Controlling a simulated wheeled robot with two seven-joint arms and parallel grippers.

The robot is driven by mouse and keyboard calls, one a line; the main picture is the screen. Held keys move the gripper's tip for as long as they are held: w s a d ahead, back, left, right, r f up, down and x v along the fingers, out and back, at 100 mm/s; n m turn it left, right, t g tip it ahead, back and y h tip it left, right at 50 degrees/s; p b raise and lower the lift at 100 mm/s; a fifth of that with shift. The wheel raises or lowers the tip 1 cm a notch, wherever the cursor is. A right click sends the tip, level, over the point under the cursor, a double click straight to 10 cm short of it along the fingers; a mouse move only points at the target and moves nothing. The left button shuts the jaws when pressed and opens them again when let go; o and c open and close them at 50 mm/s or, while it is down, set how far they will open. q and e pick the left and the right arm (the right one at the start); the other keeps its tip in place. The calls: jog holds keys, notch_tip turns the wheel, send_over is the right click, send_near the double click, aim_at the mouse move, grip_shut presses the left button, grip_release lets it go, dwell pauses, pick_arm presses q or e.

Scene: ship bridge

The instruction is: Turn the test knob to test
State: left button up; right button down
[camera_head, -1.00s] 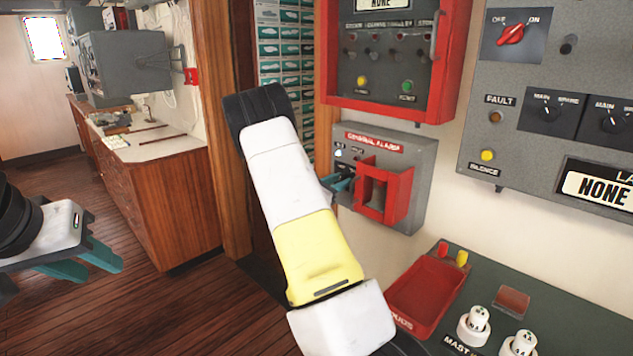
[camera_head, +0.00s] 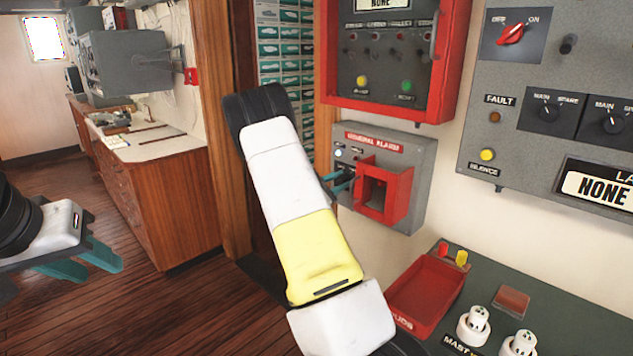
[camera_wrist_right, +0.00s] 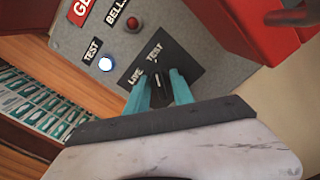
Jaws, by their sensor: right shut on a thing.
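The grey general alarm panel (camera_head: 422,160) is on the wall in the head view. The test knob (camera_wrist_right: 158,92) is a small dark knob on a black plate (camera_wrist_right: 165,62) marked LIVE and TEST in the right wrist view. My right gripper (camera_wrist_right: 161,92) has its teal fingers on either side of the knob and is shut on it. The fingers hide part of the knob, so I cannot tell its exact setting. In the head view my right gripper (camera_head: 343,181) is at the panel's left side. My left gripper (camera_head: 82,262) is open and empty at the left.
A red guard box (camera_head: 382,190) juts from the panel just right of my right gripper. A red tray (camera_head: 428,290) is on the console below.

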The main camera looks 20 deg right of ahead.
jog(key=c, duration=1.1)
grip_release()
jog(key=v, duration=0.8)
